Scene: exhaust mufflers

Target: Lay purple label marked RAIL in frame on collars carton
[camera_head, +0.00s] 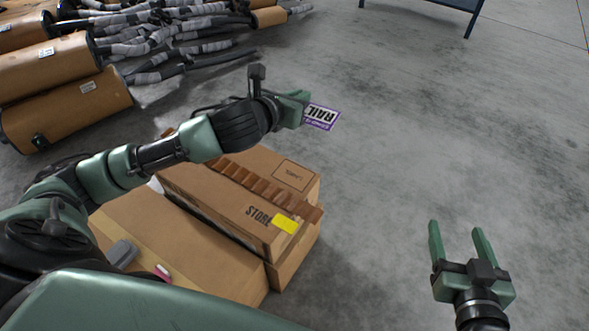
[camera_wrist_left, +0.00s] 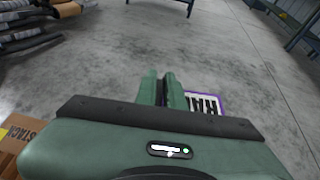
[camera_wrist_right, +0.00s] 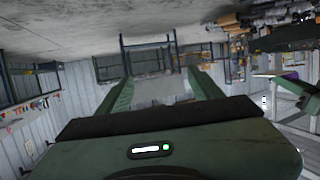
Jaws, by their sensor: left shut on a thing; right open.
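My left gripper (camera_head: 304,108) is shut on the purple-edged white label marked RAIL (camera_head: 322,116) and holds it in the air, beyond the cartons. The label also shows in the left wrist view (camera_wrist_left: 205,102), partly behind the fingers. A cardboard carton marked STORE (camera_head: 225,210) stands below my left arm. A printed frame (camera_head: 296,175) with small, hard-to-read text is on its top near the far right corner. A yellow label (camera_head: 285,223) lies near its front corner. Whether this is the collars carton I cannot tell. My right gripper (camera_head: 458,240) is open and empty at the lower right.
Mufflers (camera_head: 70,108) and pipes lie at the upper left. The right floor is clear.

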